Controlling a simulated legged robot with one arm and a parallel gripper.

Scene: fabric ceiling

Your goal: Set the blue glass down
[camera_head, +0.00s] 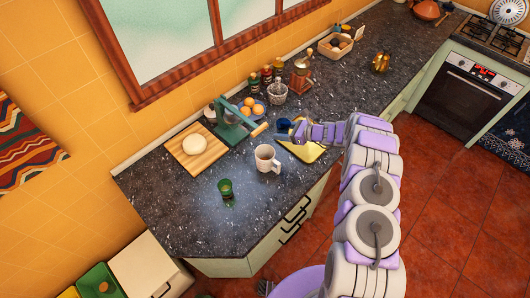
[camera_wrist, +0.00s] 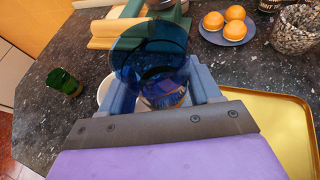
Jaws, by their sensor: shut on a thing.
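The blue glass (camera_wrist: 150,62) is see-through and sits between the two fingers of my gripper (camera_wrist: 165,95) in the wrist view. The fingers are shut on it from both sides. In the head view the blue glass (camera_head: 284,125) shows small at the end of my arm, with my gripper (camera_head: 292,130) beside it, near the upper edge of the yellow tray (camera_head: 308,154). Whether its base touches anything is hidden by my gripper.
A white mug (camera_head: 266,160) and a green glass (camera_head: 226,188) stand on the dark counter (camera_head: 190,225). A cutting board (camera_head: 180,160) with dough, a green press (camera_head: 232,130) and a plate of oranges (camera_wrist: 228,36) are close by. The counter's front left is clear.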

